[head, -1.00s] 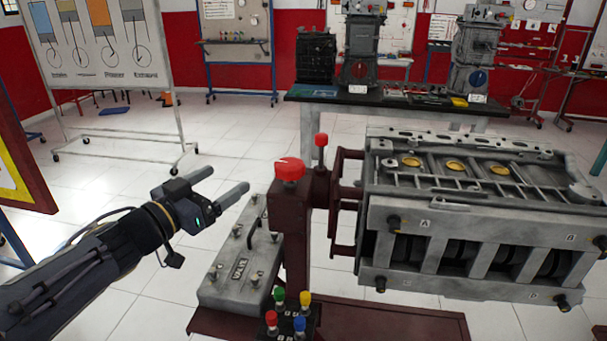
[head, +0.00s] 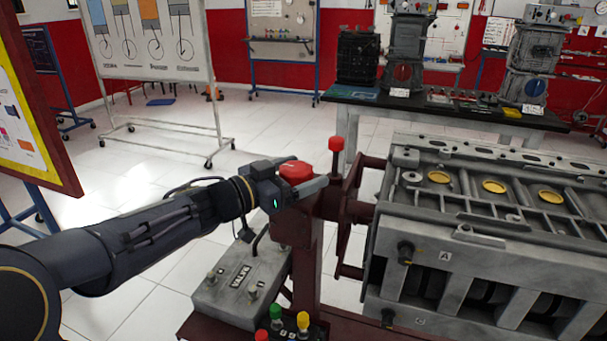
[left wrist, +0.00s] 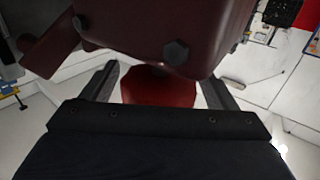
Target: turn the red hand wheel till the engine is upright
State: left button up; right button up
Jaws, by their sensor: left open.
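The red hand wheel (head: 296,171) sits on top of the dark red stand (head: 304,262). My left gripper (head: 308,176) is open, with one finger along the near side of the wheel; the other finger is mostly hidden behind it. In the left wrist view the wheel (left wrist: 158,88) lies between the two spread fingers, with a gap visible on the right. The grey engine block (head: 485,235) is mounted to the right of the stand, its face with the brass-coloured bores turned upward. Its exact tilt is hard to judge. My right gripper is out of view.
A small red-knobbed lever (head: 336,146) stands just right of the wheel. A grey valve cover (head: 240,285) and coloured knobs (head: 276,311) sit below on the base. A black bench (head: 450,110) with engines is behind. Open floor lies left.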

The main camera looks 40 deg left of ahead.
pick_arm(q)
jog(key=shift+w+d, duration=0.15)
jog(key=shift+w, duration=0.3)
